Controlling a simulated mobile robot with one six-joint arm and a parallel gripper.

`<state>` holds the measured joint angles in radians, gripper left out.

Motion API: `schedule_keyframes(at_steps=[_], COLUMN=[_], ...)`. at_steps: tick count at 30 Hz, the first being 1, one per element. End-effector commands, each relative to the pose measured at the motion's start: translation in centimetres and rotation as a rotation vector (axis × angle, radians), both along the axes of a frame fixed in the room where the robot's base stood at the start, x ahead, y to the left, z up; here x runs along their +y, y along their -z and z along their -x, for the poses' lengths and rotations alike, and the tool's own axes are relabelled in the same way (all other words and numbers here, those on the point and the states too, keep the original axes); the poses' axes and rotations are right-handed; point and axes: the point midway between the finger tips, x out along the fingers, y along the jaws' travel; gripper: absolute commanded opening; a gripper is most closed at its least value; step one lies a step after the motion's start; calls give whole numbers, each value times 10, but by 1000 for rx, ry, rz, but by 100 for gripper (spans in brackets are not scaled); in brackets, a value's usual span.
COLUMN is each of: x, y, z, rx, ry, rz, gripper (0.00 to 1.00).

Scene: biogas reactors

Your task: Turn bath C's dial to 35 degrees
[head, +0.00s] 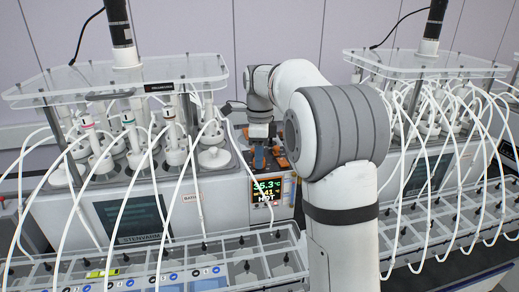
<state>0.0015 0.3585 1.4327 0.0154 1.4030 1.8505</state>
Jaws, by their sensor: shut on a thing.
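My gripper (260,152) points down behind a small dark display (268,191) at the right end of the left bath (110,205). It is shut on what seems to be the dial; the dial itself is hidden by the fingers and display. The display reads 35.3 in green, a smaller 41 in orange, and HOT in white. A label beside it starts with BATH, but I cannot read its letter clearly.
My arm covers the middle of the view. Bottles with white tubes stand in the left bath under a clear shelf (115,78). Another clear shelf (425,65) with tubes stands at right. A clear compartmented tray (225,262) lies in front, with a yellow-green item (102,273).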

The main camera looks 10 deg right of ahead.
Motion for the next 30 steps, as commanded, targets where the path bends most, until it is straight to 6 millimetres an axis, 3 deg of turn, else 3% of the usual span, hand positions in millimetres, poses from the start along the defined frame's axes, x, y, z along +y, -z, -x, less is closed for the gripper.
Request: schedule_keyframes(at_steps=[18, 30], x=[2, 2], y=[-2, -1], z=[-1, -1], rx=[-1, -2], ry=[-573, -811], rz=[-1, 0], gripper=[9, 9])
